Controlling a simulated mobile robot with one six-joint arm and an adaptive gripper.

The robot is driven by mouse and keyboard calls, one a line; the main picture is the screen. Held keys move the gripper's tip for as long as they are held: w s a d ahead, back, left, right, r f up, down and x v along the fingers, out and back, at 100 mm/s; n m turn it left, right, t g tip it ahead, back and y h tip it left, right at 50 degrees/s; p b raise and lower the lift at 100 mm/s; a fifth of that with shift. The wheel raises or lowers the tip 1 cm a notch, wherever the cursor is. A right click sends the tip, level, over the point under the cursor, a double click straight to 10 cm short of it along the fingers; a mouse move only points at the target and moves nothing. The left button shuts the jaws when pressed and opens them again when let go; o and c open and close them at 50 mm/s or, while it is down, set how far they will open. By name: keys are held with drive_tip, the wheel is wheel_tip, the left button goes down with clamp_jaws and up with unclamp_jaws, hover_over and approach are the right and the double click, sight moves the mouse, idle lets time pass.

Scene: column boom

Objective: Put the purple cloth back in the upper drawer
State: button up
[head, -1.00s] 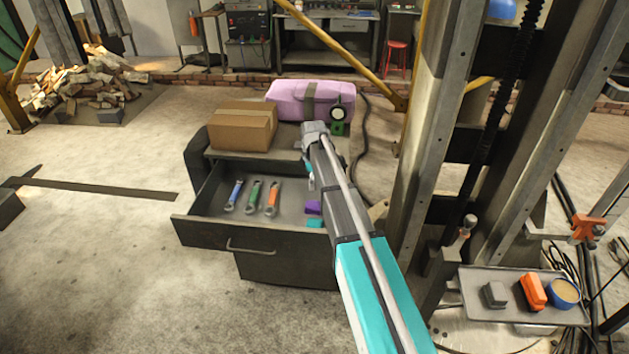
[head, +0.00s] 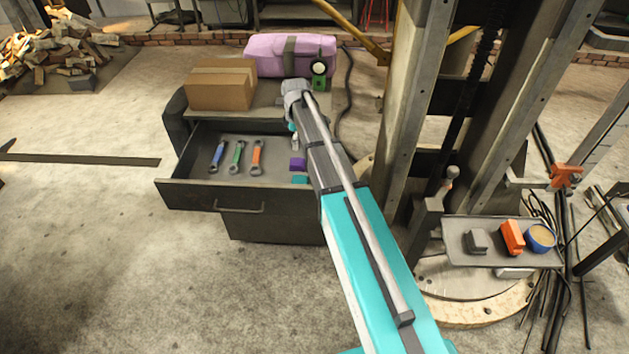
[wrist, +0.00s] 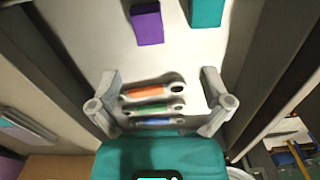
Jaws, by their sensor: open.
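The upper drawer (head: 170,193) of the dark cabinet is pulled open. A small purple folded piece, seemingly the purple cloth (head: 297,164), lies inside at its right side; it also shows in the wrist view (wrist: 147,23), top centre. My gripper (head: 295,143) is above the drawer's right part, partly hidden behind my arm. In the wrist view my gripper (wrist: 160,78) has its two fingers spread wide with nothing held. The purple piece is beyond the fingertips, apart from them.
A teal piece (head: 299,180) lies beside the purple one. Blue (head: 217,156), green (head: 237,156) and orange (head: 256,157) wrenches lie in the drawer. A cardboard box (head: 220,88) and pink bag (head: 290,55) are on the cabinet. A metal column stands right; a tray (head: 490,257) holds small items.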

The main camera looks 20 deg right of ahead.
drive_tip(key=s+m, duration=1.3)
drive_tip(key=s, duration=1.4)
drive_tip(key=shift+d, duration=0.2)
